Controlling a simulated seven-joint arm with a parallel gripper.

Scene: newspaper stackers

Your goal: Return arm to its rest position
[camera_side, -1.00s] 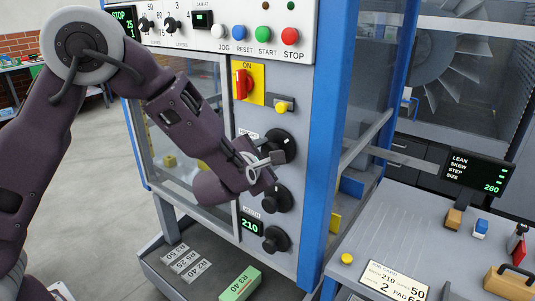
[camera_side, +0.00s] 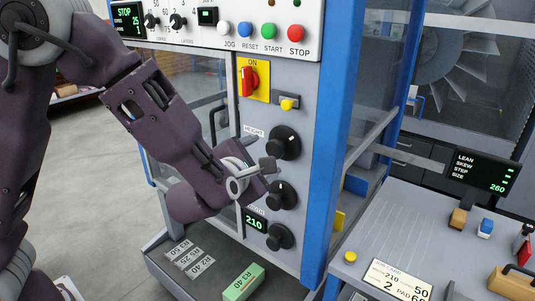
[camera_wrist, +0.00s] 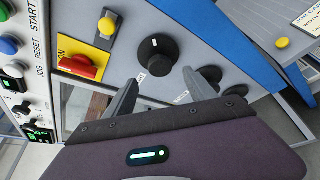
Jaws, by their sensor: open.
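My gripper (camera_side: 270,182) is in front of the machine's grey panel (camera_side: 262,127), beside the black knobs. In the wrist view my gripper (camera_wrist: 168,98) shows two grey fingers spread apart with nothing between them. The upper black knob (camera_side: 284,143), labelled HEIGHT, lies beyond the fingers and also shows in the wrist view (camera_wrist: 158,54). The middle black knob (camera_side: 281,195) is right by the fingers in the side view; I cannot tell whether they touch. The lower knob (camera_side: 280,237) is clear of them.
A red switch (camera_side: 250,80) on a yellow plate and a yellow lever (camera_side: 289,103) stick out above. A blue post (camera_side: 341,140) stands to the right. A tray (camera_side: 165,277) with labelled plates and a green block (camera_side: 243,282) lies below. Open floor (camera_side: 90,170) is to the left.

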